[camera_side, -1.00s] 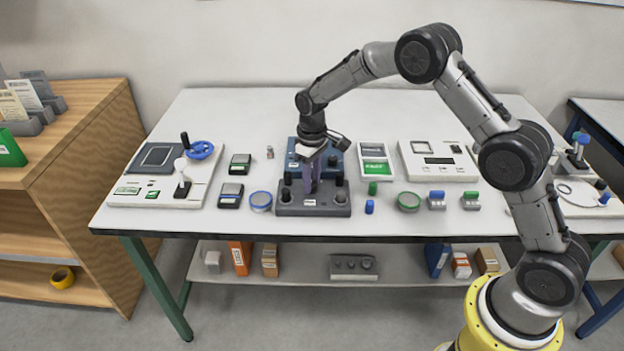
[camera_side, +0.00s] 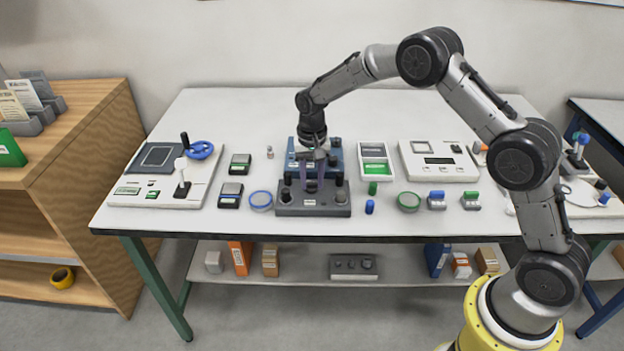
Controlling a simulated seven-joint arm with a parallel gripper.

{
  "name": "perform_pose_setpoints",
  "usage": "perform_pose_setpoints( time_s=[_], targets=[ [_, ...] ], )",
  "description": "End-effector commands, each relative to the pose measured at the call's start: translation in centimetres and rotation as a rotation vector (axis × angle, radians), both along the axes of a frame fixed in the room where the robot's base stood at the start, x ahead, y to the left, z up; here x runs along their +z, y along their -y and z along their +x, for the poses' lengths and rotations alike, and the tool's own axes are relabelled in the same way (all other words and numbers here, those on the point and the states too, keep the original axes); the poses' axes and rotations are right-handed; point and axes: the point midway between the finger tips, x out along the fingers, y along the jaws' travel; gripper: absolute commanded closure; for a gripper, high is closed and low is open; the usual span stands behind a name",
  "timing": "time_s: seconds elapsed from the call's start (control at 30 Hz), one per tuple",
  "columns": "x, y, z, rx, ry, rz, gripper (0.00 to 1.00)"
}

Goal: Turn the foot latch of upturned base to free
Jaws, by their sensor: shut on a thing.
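A dark grey upturned base (camera_side: 313,210) with round dark feet and a small white label lies at the front middle of the table. A blue base (camera_side: 293,158) of similar form, also with dark feet, is just behind it. My gripper (camera_side: 312,186) points straight down over the middle of the grey base. Its purple fingers are shut on a small dark part there, which I take to be the foot latch. The fingers hide most of this part, so its angle cannot be read.
A panel with levers and a blue wheel (camera_side: 200,150) is on the left. A white scale (camera_side: 438,161) is on the right. Bare table lies behind them.

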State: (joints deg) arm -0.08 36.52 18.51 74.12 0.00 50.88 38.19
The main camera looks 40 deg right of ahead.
Motion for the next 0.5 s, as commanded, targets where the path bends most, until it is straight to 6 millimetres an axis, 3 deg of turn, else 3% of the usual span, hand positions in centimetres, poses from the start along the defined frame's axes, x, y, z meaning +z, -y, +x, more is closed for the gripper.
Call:
perform_pose_setpoints(
  time_s=[0.5],
  targets=[
    [0.14,0.02,0.04,-0.136,0.001,0.000,1.00]
  ],
)
